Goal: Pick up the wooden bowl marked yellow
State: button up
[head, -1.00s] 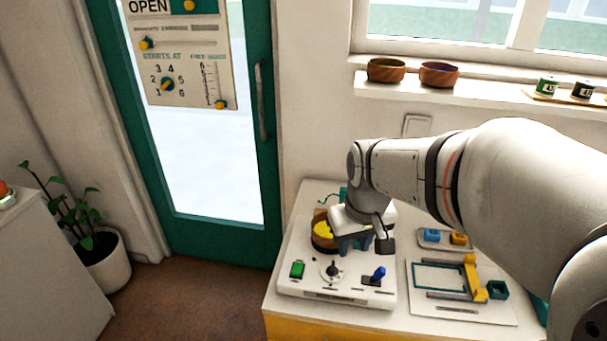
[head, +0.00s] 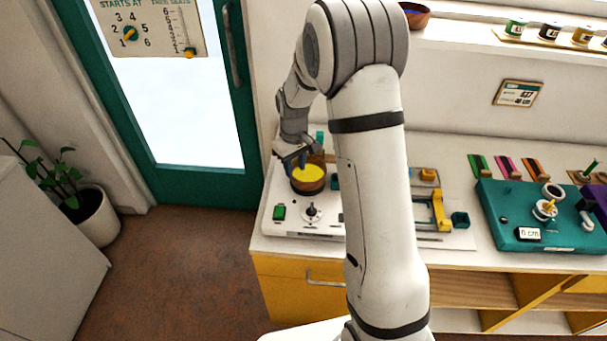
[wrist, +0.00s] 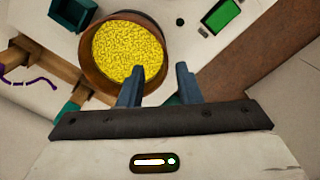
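The wooden bowl (head: 312,188) is full of yellow beads and sits upright at the back of the white board at the table's left end. It also shows in the wrist view (wrist: 90,68), ahead of my gripper. My gripper (wrist: 160,68) is open with its blue fingers apart. The left finger overlaps the inside of the bowl, and the right finger is outside it, so the near rim lies between them. I cannot tell whether either finger touches the wall. In the head view, my gripper is at the bowl's upper left, partly hidden.
The white board (head: 282,226) carries a green button (head: 279,212) and a knob. A yellow slide frame (head: 440,210) and a teal bead board (head: 515,215) stand to the right. Another wooden bowl (head: 416,17) and several small pots are on the sill. The door is left.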

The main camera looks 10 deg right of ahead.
aim_at(294, 178)
jog(key=f, duration=0.1)
jog(key=f+p, duration=0.1)
jog(key=f, duration=0.3)
jog(key=shift+s+a, duration=0.1)
jog(key=shift+a, duration=0.15)
jog(key=shift+r, duration=0.1)
jog(key=shift+c, duration=0.3)
grip_shut()
